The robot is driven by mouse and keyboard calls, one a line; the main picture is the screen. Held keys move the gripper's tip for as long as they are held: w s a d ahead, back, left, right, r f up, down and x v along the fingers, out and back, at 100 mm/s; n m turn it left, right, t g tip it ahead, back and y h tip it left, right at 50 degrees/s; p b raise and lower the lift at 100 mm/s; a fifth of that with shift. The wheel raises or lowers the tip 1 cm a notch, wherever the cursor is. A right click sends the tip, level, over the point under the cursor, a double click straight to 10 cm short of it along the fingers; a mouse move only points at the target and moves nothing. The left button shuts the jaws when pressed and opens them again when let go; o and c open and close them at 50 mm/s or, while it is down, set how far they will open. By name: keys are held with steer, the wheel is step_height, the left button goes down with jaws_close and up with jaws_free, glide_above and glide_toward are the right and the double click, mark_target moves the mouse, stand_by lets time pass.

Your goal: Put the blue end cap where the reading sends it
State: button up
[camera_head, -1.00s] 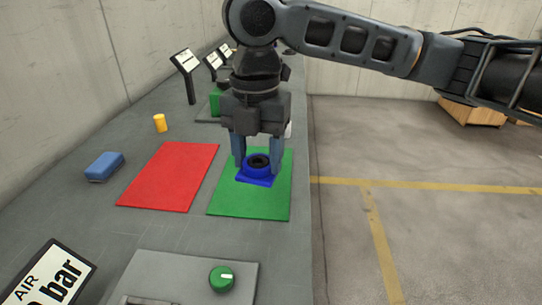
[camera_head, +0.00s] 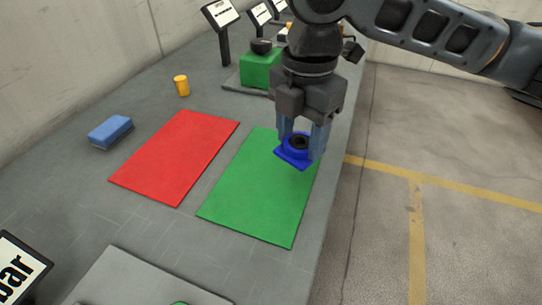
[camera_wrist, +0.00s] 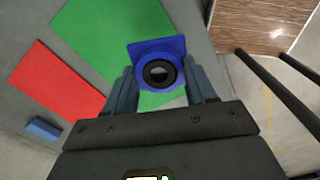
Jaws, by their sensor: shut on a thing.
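The blue end cap (camera_head: 294,157), a square flange with a round dark-centred boss, is between the fingers of my gripper (camera_head: 303,143). My gripper is shut on it and holds it over the far right part of the green mat (camera_head: 255,200). The cap looks tilted and raised a little above the mat. In the wrist view the blue end cap (camera_wrist: 148,50) sits between both fingers, with the green mat (camera_wrist: 92,30) behind it. The red mat (camera_head: 175,155) lies empty to the left. An air sign (camera_head: 15,270) shows only "bar" at the lower left; its number is cut off.
A green block with a black top (camera_head: 259,70) and several small signs stand farther back. The bench's right edge is close to my gripper.

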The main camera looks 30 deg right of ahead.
steer(key=w+a+f, duration=0.1)
steer(key=w, duration=0.1)
steer(key=w+a+f, duration=0.2)
steer(key=shift+w+a+f, duration=0.1)
steer(key=shift+a+f, duration=0.05)
steer(key=shift+f, duration=1.95)
steer(key=shift+f, duration=0.1)
steer(key=o, duration=1.3)
step_height(320, 180, up, 12)
